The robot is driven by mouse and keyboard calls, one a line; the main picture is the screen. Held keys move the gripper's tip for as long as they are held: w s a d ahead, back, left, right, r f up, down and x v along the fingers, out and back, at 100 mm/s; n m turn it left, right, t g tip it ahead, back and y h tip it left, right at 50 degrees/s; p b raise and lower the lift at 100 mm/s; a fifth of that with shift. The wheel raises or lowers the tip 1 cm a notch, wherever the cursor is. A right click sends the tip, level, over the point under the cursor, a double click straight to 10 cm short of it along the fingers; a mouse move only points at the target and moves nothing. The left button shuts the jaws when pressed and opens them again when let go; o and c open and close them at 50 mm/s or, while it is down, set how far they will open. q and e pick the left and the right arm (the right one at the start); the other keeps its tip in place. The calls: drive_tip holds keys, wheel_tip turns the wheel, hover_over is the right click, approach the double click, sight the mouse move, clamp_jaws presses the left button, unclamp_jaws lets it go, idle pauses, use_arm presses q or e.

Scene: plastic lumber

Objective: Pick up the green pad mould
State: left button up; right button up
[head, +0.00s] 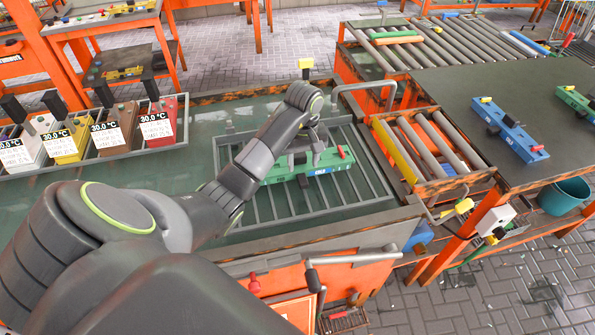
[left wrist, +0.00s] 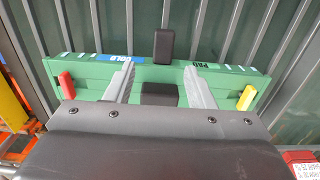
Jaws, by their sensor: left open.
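The green pad mould (head: 330,163) lies on a slatted metal rack (head: 352,187) sunk in the green bench. It has a blue label, a red peg and dark blocks; the left wrist view shows this mould (left wrist: 85,72) with a green "PAD" label and a yellow peg too. My left gripper (head: 313,140) is directly over the mould's middle. In the left wrist view its two grey fingers (left wrist: 159,70) are apart, over the mould with a dark block between them. I cannot tell whether they touch it. My right gripper is not in view.
Bins with 30.0 °C tags (head: 117,140) stand at left. A bent metal handle (head: 362,88) rises behind the rack. A short roller section (head: 430,145) adjoins it at right. A blue mould (head: 508,130) and another green mould (head: 575,100) lie on the dark table (head: 470,85).

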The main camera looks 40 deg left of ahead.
sight(302, 176)
use_arm(q)
drive_tip(key=shift+s+a+f+b, duration=0.1)
drive_tip(key=shift+f+b, duration=2.05)
drive_tip(key=shift+f, duration=0.45)
drive_tip(key=shift+c, duration=0.3)
clamp_jaws()
drive_tip(key=shift+r, duration=0.1)
